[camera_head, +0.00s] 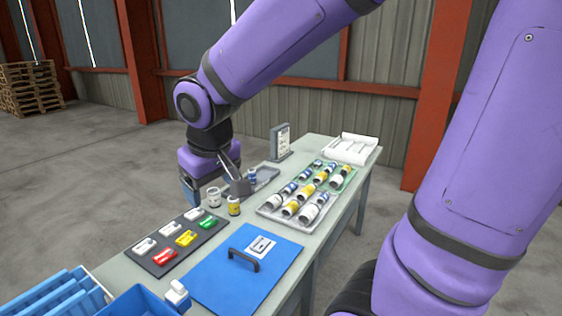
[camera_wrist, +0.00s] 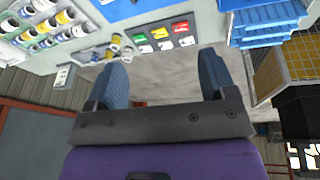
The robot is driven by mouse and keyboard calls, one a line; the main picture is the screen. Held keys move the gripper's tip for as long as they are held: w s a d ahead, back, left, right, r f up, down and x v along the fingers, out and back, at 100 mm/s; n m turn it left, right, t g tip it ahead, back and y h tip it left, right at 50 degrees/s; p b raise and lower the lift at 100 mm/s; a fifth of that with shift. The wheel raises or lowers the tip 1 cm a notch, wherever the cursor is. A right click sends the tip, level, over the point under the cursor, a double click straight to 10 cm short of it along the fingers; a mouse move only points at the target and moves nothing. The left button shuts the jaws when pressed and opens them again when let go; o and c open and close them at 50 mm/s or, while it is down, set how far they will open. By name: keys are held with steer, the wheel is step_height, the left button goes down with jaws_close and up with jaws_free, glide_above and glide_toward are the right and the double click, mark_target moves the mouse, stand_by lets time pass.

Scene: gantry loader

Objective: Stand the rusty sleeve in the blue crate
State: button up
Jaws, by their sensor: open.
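My gripper (camera_head: 190,190) is over the far left side of the table in the head view. In the wrist view its two blue fingers are wide apart, with nothing between them (camera_wrist: 162,78). I cannot pick out a rusty sleeve for certain; small cylinders lie in the trays and a few stand near my gripper, too small to tell their finish. A blue slatted crate (camera_head: 52,296) is at the near left corner in the head view, and blue slatted walls show in the wrist view (camera_wrist: 265,22). A second blue bin (camera_head: 135,302) is beside it, cut off by the frame.
A white cylinder (camera_head: 214,197) and a yellow one (camera_head: 234,206) stand near my gripper. A dark board (camera_head: 160,258) holds coloured blocks. A blue panel with a handle (camera_head: 215,287) lies in front. A tray of cylinders (camera_head: 268,212), a white tray (camera_head: 372,148) and a sign (camera_head: 280,142) are farther back.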

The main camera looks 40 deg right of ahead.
steer(key=s+d+r+t, duration=0.1)
steer(key=s+d+r, duration=0.2)
steer(key=s, duration=0.3)
steer(key=s+d+r+m+t, duration=0.1)
steer(key=s+d+r, duration=0.1)
steer(key=s+r, duration=0.2)
steer(key=s, duration=0.2)
steer(key=shift+s+d+y, duration=0.4)
stand_by(0.4)
